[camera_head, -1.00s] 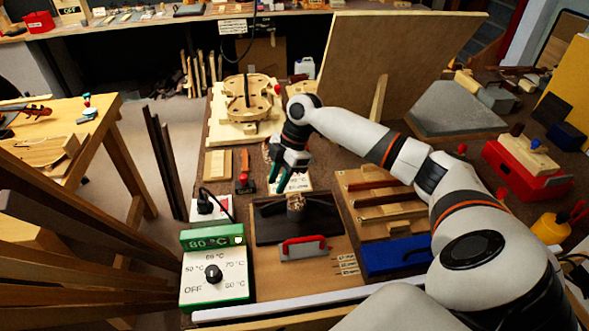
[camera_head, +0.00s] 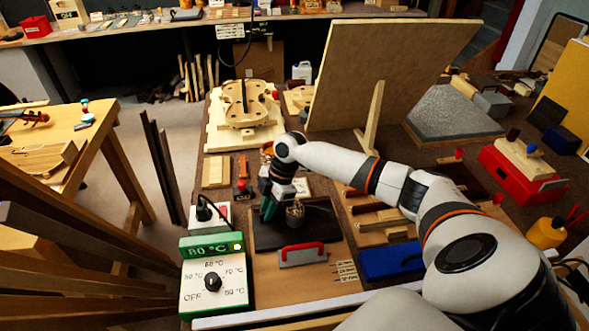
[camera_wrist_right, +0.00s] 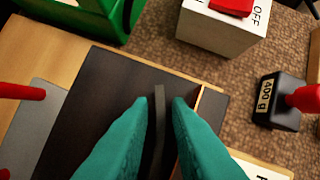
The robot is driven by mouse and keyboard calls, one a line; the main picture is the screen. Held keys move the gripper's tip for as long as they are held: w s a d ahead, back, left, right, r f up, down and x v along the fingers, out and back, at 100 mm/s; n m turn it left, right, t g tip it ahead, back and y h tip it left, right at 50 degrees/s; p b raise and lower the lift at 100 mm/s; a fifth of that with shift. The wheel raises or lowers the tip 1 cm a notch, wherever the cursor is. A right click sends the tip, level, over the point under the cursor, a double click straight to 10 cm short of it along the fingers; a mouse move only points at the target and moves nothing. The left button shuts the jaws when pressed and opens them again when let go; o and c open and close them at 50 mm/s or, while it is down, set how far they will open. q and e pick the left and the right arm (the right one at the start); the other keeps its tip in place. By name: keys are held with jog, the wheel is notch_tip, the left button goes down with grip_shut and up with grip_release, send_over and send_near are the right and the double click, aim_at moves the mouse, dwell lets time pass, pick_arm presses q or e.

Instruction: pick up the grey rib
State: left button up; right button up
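A thin dark grey strip, which looks like the grey rib (camera_wrist_right: 158,125), stands on edge between my right fingers in the right wrist view. It is over the dark board (camera_wrist_right: 100,110). My right gripper (camera_wrist_right: 160,101) has teal fingers on either side of the strip, with narrow gaps visible near the tips. In the head view my right gripper (camera_head: 268,209) is low at the left part of the dark board (camera_head: 275,236). I cannot make out the rib there. The strip's lower end is hidden between the fingers. My left gripper is not in view.
A red-handled metal tool (camera_head: 302,255) lies in front of the dark board. A green control box (camera_head: 213,285), a switch box (camera_wrist_right: 222,30) and a 400 g weight (camera_wrist_right: 277,104) are close by. A violin form (camera_head: 245,105) lies behind.

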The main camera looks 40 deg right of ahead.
grip_shut()
